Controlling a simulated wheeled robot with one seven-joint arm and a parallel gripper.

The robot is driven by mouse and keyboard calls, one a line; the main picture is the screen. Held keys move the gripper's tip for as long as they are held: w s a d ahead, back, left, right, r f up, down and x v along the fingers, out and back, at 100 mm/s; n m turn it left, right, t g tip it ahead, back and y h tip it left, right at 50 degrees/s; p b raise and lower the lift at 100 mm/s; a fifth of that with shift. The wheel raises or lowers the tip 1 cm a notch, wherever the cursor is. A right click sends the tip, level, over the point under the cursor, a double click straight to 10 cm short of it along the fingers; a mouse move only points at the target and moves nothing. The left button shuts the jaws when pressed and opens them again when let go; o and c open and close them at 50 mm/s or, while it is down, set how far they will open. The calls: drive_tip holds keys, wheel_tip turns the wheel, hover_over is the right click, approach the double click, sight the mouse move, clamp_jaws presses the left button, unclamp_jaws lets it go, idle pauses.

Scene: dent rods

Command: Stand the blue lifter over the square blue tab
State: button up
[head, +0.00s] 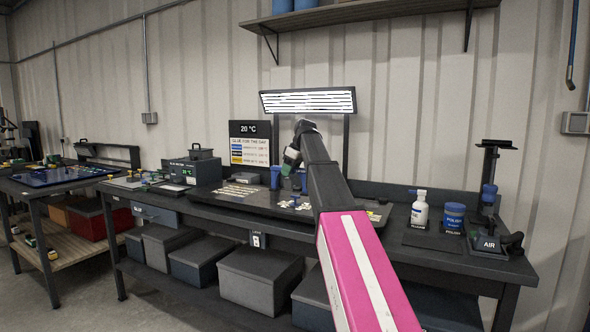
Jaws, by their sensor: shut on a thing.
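My gripper (289,165) is at the end of my arm, above the middle of the dark workbench, pointing down. It is small and partly hidden by my arm's wrist. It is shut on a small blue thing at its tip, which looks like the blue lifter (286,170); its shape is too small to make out. Small white pieces and tabs (294,205) lie on a dark panel (262,207) below and to the right of the gripper. I cannot tell the square blue tab among them.
A blue cup (275,177) stands on the panel beside the gripper. A lamp (308,101) and a sign (250,143) stand behind. A white bottle (419,212), a blue polish jar (453,216) and an air stand (489,240) are at right. A grey box (195,172) is at left.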

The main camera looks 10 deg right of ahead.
wheel_tip(320, 180, down, 6)
drive_tip(key=shift+f, duration=0.2)
idle(0.8)
drive_tip(key=shift+f, duration=0.1)
drive_tip(key=shift+w+d, duration=0.1)
drive_tip(key=shift+w, duration=0.1)
idle(0.7)
drive_tip(key=shift+w+d, duration=0.6)
drive_tip(key=shift+w, duration=0.25)
drive_tip(key=shift+w+d, duration=0.15)
drive_tip(key=shift+w, duration=0.05)
drive_tip(key=shift+w+d, duration=0.4)
drive_tip(key=shift+w, duration=0.05)
drive_tip(key=shift+w+d, duration=0.1)
drive_tip(key=shift+w, duration=0.1)
idle(0.6)
drive_tip(key=shift+f, duration=0.2)
idle(0.8)
drive_tip(key=o, duration=1.4)
